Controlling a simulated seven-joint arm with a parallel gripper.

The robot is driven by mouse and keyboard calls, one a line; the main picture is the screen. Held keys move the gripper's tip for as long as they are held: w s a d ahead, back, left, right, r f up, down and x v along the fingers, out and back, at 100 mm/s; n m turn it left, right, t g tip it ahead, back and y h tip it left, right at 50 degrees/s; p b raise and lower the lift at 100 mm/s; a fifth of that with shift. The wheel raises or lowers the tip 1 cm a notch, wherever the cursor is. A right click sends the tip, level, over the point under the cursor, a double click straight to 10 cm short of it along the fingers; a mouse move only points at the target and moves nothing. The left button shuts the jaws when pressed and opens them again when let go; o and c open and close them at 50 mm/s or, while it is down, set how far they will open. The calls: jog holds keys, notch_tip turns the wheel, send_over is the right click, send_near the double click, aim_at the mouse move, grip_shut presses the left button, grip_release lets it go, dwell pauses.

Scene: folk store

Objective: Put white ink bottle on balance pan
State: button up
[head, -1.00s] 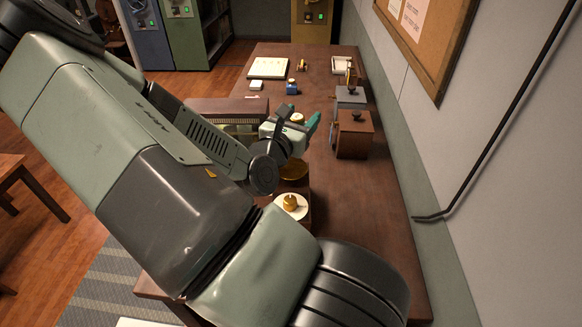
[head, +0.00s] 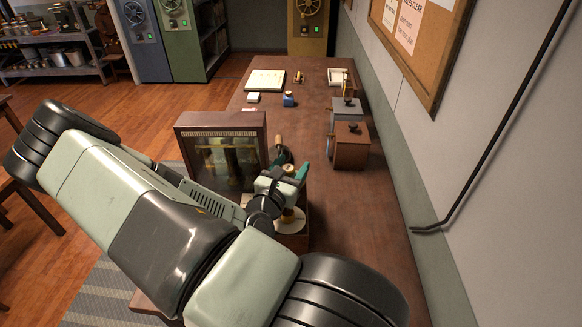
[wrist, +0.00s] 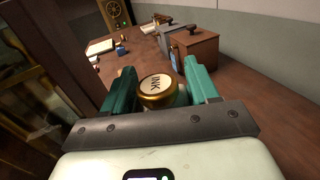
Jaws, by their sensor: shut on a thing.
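My gripper (wrist: 160,75) is shut on the ink bottle (wrist: 156,90), which has a gold-rimmed cap marked INK and sits between the two teal fingers in the wrist view. In the head view my gripper (head: 289,171) is beside the right end of the glass-fronted case, with the bottle's pale top between its fingers. Just nearer than it, a white round pan (head: 290,224) carries a brass weight (head: 288,214) on a wooden base (head: 296,242). My gripper and arm hide part of this area. No other pan shows clearly.
The glass-fronted wooden case (head: 222,120) with brass parts stands close left of my gripper. Wooden (head: 350,147) and grey (head: 346,111) boxes stand to the right near the wall. A blue bottle (head: 288,99) is farther back. The table (head: 365,215) is clear at front right.

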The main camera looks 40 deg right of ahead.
jog(key=shift+f, duration=0.1)
jog(key=o, duration=0.8)
